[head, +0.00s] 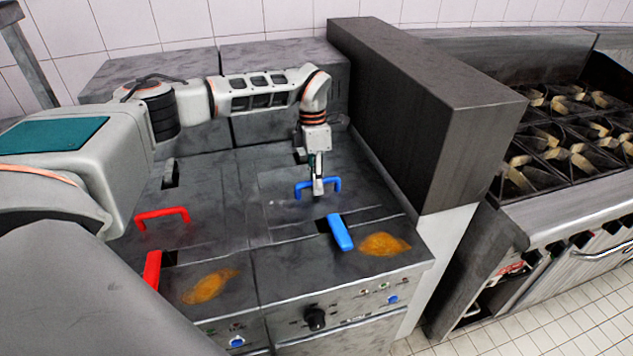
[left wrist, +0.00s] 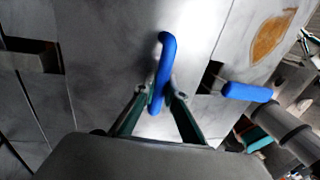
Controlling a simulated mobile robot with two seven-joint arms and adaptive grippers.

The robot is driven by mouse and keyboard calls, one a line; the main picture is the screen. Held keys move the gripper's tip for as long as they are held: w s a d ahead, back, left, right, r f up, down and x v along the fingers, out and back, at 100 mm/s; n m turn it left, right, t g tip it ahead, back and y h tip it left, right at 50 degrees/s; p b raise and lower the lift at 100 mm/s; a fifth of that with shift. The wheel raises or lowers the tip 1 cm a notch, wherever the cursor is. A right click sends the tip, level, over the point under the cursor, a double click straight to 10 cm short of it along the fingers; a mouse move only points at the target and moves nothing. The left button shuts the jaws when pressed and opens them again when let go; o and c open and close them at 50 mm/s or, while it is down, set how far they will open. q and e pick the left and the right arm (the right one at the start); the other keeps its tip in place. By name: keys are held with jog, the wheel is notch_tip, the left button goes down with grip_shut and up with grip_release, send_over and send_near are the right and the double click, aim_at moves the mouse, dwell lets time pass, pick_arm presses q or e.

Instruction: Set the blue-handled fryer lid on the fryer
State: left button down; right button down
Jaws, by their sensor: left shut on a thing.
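The grey fryer lid (head: 285,204) lies flat over the right-hand well of the fryer (head: 240,262); I cannot tell whether a small gap remains beneath it. Its blue arched handle (head: 333,184) stands up from it. My left gripper (head: 318,190) points down from above and is shut on this handle. In the left wrist view the blue handle (left wrist: 165,55) runs between the two fingertips (left wrist: 158,92), with the lid's grey plate around it. The fingers hide part of the handle. My right gripper is not seen.
A blue basket handle (head: 340,232) sticks out just in front of the lid. Red handles (head: 162,214) (head: 152,268) stand on the left half. A tall dark block (head: 420,110) rises close on the right, with a burner range (head: 570,130) beyond.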

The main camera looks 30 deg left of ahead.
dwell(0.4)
pick_arm(q)
jog(key=c, duration=2)
grip_release()
jog(key=r, duration=0.4)
jog(key=w+a+r, duration=0.1)
jog(key=r, duration=0.7)
jog(key=shift+w+a, duration=0.2)
jog(key=shift+a, duration=0.15)
